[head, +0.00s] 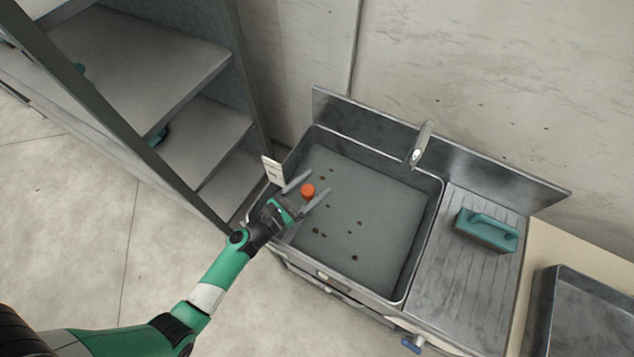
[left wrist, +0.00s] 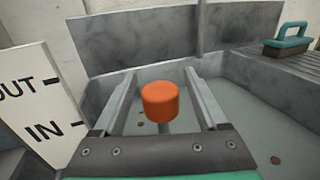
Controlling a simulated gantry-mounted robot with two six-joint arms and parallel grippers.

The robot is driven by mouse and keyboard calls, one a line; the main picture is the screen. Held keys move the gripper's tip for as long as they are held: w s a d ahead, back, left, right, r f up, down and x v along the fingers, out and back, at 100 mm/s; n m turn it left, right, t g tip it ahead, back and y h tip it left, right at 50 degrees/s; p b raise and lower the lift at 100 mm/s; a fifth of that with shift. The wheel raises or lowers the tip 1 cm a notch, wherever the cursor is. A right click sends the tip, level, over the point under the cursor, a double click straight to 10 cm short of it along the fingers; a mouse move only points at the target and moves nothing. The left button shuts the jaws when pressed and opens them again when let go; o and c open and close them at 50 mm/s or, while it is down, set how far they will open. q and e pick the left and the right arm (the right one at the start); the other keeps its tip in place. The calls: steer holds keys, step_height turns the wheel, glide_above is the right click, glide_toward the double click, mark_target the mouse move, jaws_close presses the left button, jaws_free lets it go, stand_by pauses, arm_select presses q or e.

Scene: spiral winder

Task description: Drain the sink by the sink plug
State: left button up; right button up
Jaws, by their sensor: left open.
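The sink (head: 431,235) is a metal basin holding grey-green water with several brown specks on it. The sink plug shows as an orange knob (head: 307,191) on a grey stem near the basin's left side. My left gripper (head: 307,188) is open, with one finger on each side of the knob. In the left wrist view the orange knob (left wrist: 160,101) stands between the two open fingers (left wrist: 160,92), with gaps on both sides. The stem's lower end is hidden. My right gripper is not in view.
A white sign (left wrist: 35,105) reading OUT and IN stands at the basin's left. A faucet (head: 420,145) rises at the back. A teal-handled brush (head: 487,230) lies on the right drainboard. A metal shelf (head: 190,130) stands left; a tray (head: 590,315) lies right.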

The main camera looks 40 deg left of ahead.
arm_select(q)
steer(key=shift+w, duration=0.7)
steer(key=shift+c, duration=0.2)
jaws_close()
stand_by(0.7)
